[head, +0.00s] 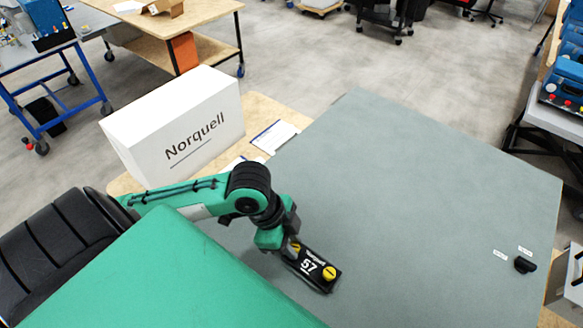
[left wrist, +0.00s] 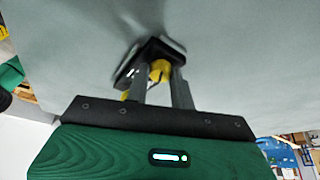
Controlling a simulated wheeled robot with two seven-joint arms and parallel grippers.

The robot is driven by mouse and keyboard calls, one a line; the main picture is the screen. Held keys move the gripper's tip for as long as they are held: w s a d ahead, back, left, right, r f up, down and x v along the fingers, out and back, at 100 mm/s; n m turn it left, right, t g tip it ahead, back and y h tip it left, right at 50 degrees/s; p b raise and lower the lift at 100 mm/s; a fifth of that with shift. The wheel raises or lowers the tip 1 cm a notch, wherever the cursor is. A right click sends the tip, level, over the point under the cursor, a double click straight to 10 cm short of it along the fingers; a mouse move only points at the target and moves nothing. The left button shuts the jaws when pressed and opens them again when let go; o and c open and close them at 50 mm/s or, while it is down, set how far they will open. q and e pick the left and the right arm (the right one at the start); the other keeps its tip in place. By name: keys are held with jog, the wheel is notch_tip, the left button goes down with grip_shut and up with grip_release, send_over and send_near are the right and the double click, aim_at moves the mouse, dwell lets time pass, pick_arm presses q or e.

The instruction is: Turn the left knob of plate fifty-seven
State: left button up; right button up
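Plate fifty-seven (head: 315,276) is a small black plate marked "57" on the large grey-green panel, near its lower left part. Its right yellow knob (head: 329,272) is in plain sight. My left gripper (head: 291,249) is at the plate's upper left end, over the left knob, which it mostly hides in the head view. The plate (left wrist: 128,72) shows behind the fingers. My right gripper is not in view.
A black knob (head: 525,264) with two small labels is at the panel's right side. A white "Norquell" box (head: 178,125) stands left of the panel (head: 420,170), with papers (head: 275,136) beside it. The panel between plate and black knob is clear.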

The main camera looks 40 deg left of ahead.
pick_arm(q)
grip_shut()
jog(key=shift+r+m+p, duration=0.1)
jog(key=shift+m+p, duration=0.4)
jog(key=shift+p, duration=0.05)
jog(key=shift+w+a+m+g+p, duration=0.15)
jog(key=shift+m+g+p, duration=0.2)
jog(key=shift+m, duration=0.25)
jog(key=shift+w+m+g+h, duration=0.15)
jog(key=shift+m+g, duration=0.35)
jog(key=shift+m, duration=0.55)
jog(key=shift+s+m+g+h, duration=0.15)
jog(key=shift+m+g, duration=0.3)
jog(key=shift+m, duration=0.6)
